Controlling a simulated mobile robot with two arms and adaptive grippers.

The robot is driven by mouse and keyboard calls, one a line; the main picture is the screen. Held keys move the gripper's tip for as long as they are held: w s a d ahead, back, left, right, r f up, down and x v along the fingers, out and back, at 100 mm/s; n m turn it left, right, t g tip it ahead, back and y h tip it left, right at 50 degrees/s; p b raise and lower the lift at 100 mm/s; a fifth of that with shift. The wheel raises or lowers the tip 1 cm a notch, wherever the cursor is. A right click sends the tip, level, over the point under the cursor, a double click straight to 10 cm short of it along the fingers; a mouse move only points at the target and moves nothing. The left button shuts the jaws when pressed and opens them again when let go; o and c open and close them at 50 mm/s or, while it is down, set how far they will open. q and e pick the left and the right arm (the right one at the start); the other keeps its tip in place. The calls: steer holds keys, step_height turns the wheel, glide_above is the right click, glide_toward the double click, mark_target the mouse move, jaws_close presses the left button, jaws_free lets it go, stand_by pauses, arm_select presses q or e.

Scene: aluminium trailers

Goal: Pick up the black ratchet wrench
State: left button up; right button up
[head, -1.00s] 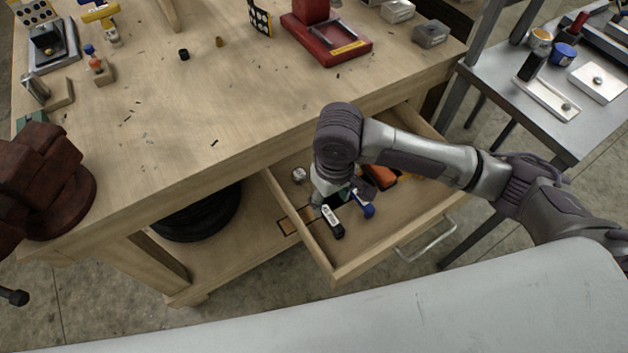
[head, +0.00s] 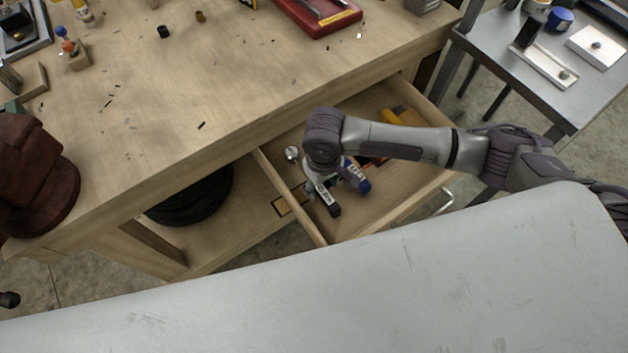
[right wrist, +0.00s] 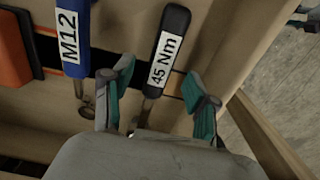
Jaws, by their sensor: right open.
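The black ratchet wrench (head: 327,200) lies in the open drawer, its black handle and white label showing. In the right wrist view, the wrench (right wrist: 168,50) reads "45 Nm" on its label. My right gripper (right wrist: 160,72) is open, with one teal-padded finger on each side of the wrench near the lower end of its handle. Contact cannot be told. The wrench's far end is hidden behind the gripper body. In the head view, my right gripper (head: 322,187) is low in the drawer, partly covered by its arm.
A blue-handled tool (right wrist: 72,35) marked "M12" lies close left of the wrench in the wrist view. An orange object (right wrist: 12,55) is beyond it. The drawer's side wall (head: 290,195) is near the gripper. A dark red vise (head: 35,180) stands on the workbench (head: 130,130).

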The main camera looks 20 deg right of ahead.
mark_target(321, 190)
step_height(321, 190, down, 4)
steer(key=shift+r, duration=0.2)
jaws_close()
steer(key=shift+w+r, duration=0.1)
